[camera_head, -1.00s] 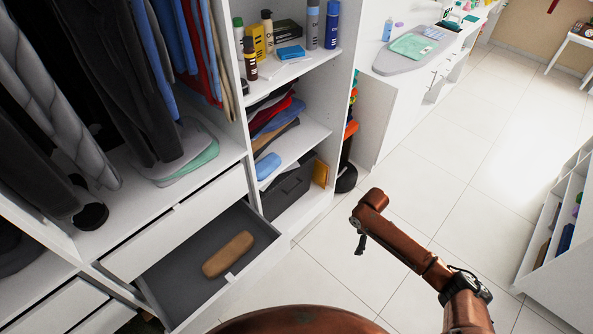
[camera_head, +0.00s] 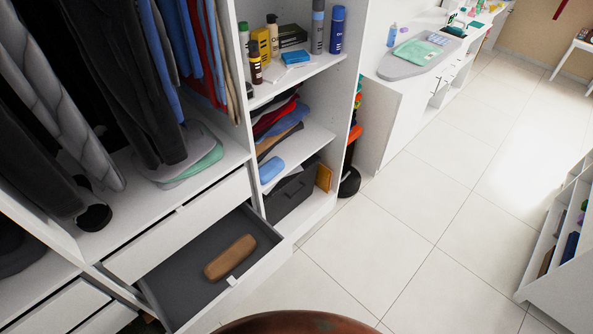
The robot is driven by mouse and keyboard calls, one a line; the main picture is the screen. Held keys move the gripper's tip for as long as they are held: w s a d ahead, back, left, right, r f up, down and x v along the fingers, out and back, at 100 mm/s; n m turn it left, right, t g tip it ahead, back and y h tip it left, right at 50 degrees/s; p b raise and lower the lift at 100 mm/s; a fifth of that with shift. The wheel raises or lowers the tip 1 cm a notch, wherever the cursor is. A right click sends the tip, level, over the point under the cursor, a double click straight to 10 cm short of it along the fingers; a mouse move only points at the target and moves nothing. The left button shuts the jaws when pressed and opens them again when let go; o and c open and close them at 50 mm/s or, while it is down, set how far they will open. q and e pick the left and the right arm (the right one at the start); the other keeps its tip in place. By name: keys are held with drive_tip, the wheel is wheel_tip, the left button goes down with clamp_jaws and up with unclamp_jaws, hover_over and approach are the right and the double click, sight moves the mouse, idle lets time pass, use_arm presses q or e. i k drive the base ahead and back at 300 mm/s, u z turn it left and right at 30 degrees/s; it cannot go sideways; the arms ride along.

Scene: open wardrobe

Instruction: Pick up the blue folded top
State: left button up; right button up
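A blue folded garment (camera_head: 289,122) lies in a stack on the middle shelf of the wardrobe's right column, among red, dark and tan folded clothes. The layers are tightly packed, so most of its surface is hidden. Neither of my grippers is in view.
Bottles and boxes fill the shelf above. A dark grey box (camera_head: 290,194) stands below. An open drawer (camera_head: 177,268) holding a brown case (camera_head: 230,257) juts out at lower left. The tiled floor (camera_head: 400,225) is clear.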

sight(268, 170)
drive_tip(key=z, duration=1.25)
drive_tip(key=i, duration=1.5)
drive_tip(key=u, duration=3.05)
